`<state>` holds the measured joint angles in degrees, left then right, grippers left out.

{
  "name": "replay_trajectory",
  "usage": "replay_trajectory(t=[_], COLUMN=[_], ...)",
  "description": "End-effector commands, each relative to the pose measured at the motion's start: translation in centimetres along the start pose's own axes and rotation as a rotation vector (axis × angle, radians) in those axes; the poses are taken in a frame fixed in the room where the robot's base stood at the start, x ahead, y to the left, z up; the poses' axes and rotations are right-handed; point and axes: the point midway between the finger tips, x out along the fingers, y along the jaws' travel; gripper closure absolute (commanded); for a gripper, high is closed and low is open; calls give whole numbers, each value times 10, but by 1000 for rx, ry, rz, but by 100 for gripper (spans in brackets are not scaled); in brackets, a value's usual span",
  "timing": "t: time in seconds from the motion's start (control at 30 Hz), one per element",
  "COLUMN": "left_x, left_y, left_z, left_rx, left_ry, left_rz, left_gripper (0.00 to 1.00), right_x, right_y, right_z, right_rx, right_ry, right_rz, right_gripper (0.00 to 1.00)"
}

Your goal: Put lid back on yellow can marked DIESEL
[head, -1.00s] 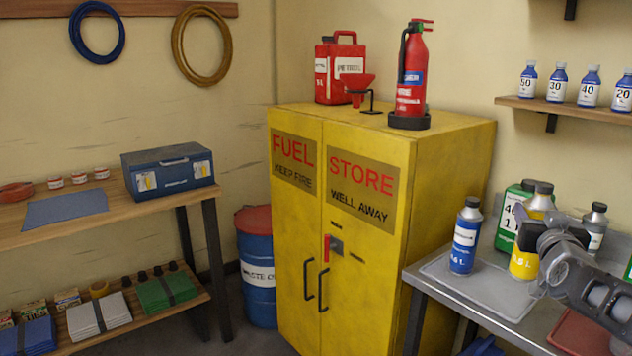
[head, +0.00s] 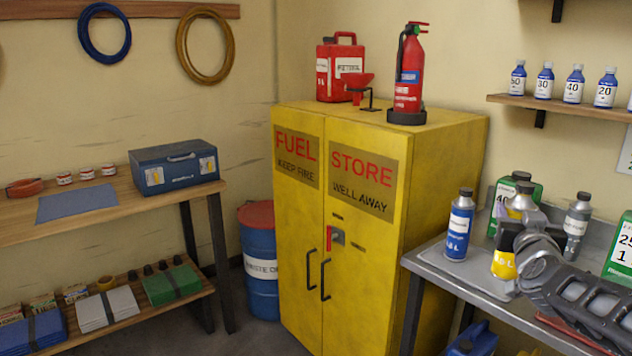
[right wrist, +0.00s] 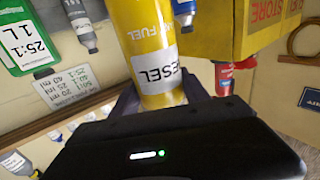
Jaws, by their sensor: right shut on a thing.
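In the right wrist view the can (right wrist: 150,40) is large and shows a white label reading "ESEL". My right gripper (head: 508,238) is shut around the can's body, with dark fingers on both sides. The can's top is hidden by the gripper in the wrist view. In the head view a dark cap (head: 525,188) shows above the can; I cannot tell if it is seated. My left gripper is out of view.
Close behind are a green can (head: 502,192) and a grey bottle (head: 576,225). Another green can (head: 622,247) is at the right edge. A wall shelf (head: 560,108) with small bottles is above. The yellow cabinet (head: 440,200) stands left of the bench.

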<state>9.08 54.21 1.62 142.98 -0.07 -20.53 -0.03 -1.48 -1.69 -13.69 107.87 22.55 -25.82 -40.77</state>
Motion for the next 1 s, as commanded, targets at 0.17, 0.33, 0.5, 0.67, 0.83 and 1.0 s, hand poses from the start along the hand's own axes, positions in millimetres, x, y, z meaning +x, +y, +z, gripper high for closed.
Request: replay_trajectory(t=[0.17,0.33,0.5,0.67,0.83,1.0], left_x=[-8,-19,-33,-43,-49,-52], left_y=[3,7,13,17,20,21], left_z=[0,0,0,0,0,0], left_rx=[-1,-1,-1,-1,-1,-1], left_ry=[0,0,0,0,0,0], left_rz=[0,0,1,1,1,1], left_gripper=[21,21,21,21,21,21], right_x=[-8,-28,-67,-104,-122,-125], right_y=[-45,-100,-162,-202,-220,-224], right_z=[32,81,150,208,238,246], right_rx=[-3,-5,-4,-2,2,2], right_ry=[-4,-8,-14,-14,-4,1], right_rz=[-55,-139,-261,-355,-398,-408], right_gripper=[100,100,100,100,100,100])
